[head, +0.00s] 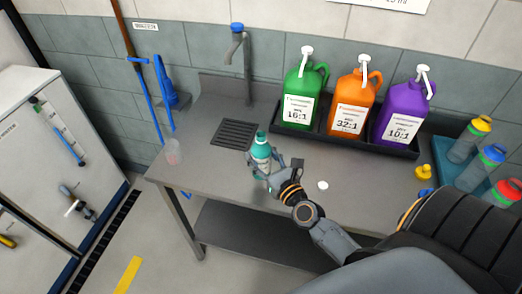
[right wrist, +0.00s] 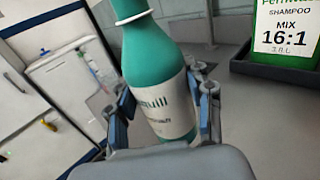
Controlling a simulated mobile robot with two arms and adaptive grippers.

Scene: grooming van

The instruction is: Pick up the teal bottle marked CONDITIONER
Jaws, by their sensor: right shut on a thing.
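A teal bottle (head: 262,149) with a white label stands nearly upright at the middle of the grey counter in the head view. My right gripper (head: 275,171) is shut around its lower part. In the right wrist view the teal bottle (right wrist: 160,70) sits between the two fingers, a little tilted. Its label shows letters ending in "quill"; the rest is too blurred or turned away to read, so I cannot confirm CONDITIONER. The bottle's base is hidden, so I cannot tell whether it touches the counter. My left gripper is not in view.
Green (head: 305,97), orange (head: 353,104) and purple (head: 401,112) jugs stand in a black tray (head: 328,142) behind. Capped bottles stand in a teal tray (head: 443,157) at right.

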